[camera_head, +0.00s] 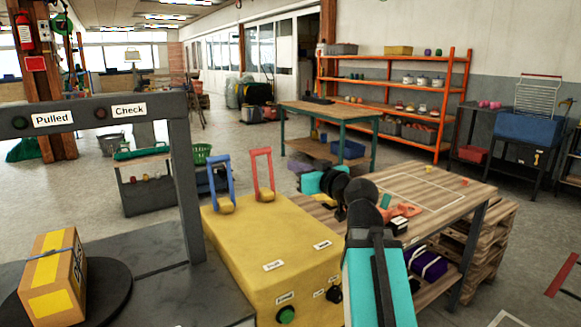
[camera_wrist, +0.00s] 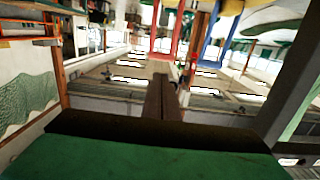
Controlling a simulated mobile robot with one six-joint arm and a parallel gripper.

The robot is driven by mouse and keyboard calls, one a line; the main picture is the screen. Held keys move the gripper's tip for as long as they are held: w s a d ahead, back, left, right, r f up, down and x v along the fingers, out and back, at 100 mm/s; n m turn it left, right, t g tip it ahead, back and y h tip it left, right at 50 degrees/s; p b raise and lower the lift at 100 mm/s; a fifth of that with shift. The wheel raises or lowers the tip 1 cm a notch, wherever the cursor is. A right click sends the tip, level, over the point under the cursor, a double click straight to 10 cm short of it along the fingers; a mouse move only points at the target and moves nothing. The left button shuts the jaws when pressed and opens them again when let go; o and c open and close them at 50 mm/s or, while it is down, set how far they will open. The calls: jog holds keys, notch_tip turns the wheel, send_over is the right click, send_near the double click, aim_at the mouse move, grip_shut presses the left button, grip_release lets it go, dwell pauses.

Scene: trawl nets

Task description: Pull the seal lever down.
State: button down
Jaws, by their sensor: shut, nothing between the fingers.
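A yellow console (camera_head: 250,245) carries two upright levers, a blue one (camera_head: 220,183) on the left and a red one (camera_head: 262,174) on the right. Small labels on its top are too small to read, so I cannot tell which is the seal lever. The wrist picture is upside down; the red lever (camera_wrist: 165,32) and blue lever (camera_wrist: 212,38) hang from its top edge. My gripper (camera_wrist: 174,80) is shut and empty, apart from both levers. In the head view my arm's end is right of the console; its fingers are hard to make out.
A grey frame (camera_head: 182,160) with "Pulled" and "Check" labels and dark lamps stands at the left. A strapped carton (camera_head: 53,280) sits on a dark round plate (camera_head: 110,290). A green button (camera_head: 287,314) is on the console's front. A wooden table (camera_head: 440,195) stands right.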

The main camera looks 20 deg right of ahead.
jog(key=shift+s+d+f+b, duration=0.1)
jog(key=shift+s+d+b, duration=0.1)
jog(key=shift+s+b, duration=0.85)
jog(key=shift+s+d+b, duration=0.2)
jog(key=shift+s+b, duration=0.75)
jog(key=shift+b, duration=0.05)
dwell(0.5)
